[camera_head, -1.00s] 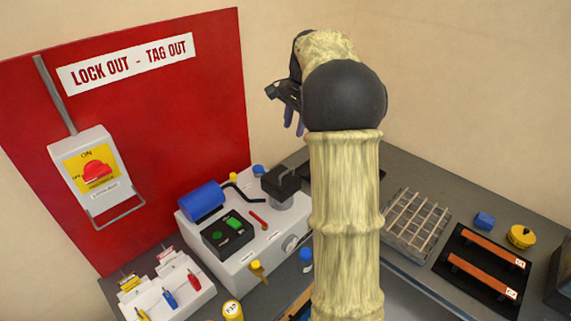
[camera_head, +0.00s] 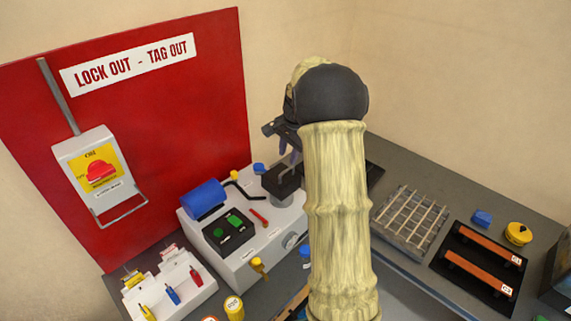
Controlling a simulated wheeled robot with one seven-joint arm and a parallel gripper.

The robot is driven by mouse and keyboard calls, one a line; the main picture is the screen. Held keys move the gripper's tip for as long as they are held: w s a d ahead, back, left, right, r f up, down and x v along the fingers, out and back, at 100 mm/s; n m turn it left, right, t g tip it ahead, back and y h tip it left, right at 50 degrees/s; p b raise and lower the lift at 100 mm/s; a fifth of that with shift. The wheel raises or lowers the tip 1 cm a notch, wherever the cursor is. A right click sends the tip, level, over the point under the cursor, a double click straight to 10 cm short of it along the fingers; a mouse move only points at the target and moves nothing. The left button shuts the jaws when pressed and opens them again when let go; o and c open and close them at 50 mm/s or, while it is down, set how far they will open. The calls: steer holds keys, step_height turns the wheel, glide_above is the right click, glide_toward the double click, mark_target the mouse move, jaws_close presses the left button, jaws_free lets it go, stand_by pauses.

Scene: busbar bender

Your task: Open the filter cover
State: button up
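The busbar bender (camera_head: 240,262) is a light grey machine with a blue cylinder (camera_head: 203,198) on top. At its right end a black block with a thin handle (camera_head: 282,182) sits on a grey round base; I cannot tell for sure whether this is the filter cover. My gripper (camera_head: 291,158) is above and just behind that block, partly hidden by my arm. Its dark body and purplish fingers show, but the gap between them is too small to judge. I cannot tell whether it touches the handle.
A red lock-out board (camera_head: 190,120) with a switch box (camera_head: 98,175) stands at the left. A rack of small tagged tools (camera_head: 170,290) is at front left. At right are a wire grid (camera_head: 410,220), a black tray with orange bars (camera_head: 478,290) and a yellow round part (camera_head: 518,234).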

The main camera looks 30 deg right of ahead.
steer(key=p, duration=0.2)
glide_above(285, 181)
step_height(285, 181, down, 6)
steer(key=shift+f, duration=0.2)
steer(key=shift+c, duration=0.4)
jaws_close()
